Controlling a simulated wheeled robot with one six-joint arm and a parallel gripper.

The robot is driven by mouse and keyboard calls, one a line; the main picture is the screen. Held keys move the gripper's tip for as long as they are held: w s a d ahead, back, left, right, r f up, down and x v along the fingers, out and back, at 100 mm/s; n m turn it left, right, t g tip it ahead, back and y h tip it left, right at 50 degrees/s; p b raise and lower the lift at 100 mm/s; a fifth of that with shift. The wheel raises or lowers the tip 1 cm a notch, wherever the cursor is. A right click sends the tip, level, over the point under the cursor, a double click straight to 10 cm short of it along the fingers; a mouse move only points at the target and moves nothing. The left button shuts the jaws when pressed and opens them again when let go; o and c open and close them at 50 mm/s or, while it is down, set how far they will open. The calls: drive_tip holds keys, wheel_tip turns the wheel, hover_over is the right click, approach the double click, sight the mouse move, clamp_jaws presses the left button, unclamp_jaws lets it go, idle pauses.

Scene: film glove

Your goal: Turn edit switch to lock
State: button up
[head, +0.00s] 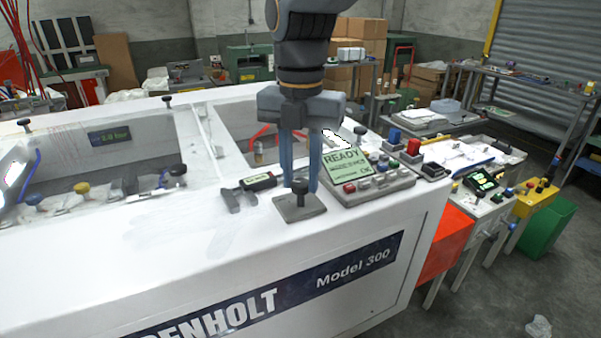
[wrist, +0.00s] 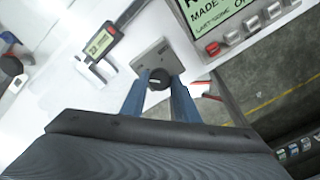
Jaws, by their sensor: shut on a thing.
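The edit switch is a black round knob (head: 300,186) on a square grey plate (head: 301,208), on the white machine top. In the wrist view the knob (wrist: 159,79) sits between my blue fingertips, with the plate (wrist: 151,56) just beyond. My gripper (head: 300,188) points straight down over the plate and is shut on the knob, one finger on each side. It also shows in the wrist view (wrist: 159,88). The plate's markings and the switch position are too small to read.
A control panel (head: 368,186) with a green READY screen and several buttons stands close to the right of the switch. A digital caliper (head: 249,185) lies close to the left. The machine's front edge is nearby; open recesses lie behind and left.

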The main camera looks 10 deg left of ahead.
sight(300, 182)
idle(0.3)
drive_tip(key=o, duration=1.1)
drive_tip(key=shift+c, duration=0.2)
drive_tip(key=shift+r, duration=0.1)
wheel_tip(300, 182, up, 8)
drive_tip(key=b, duration=0.2)
drive_tip(key=shift+b, duration=0.3)
drive_tip(key=shift+f, duration=0.2)
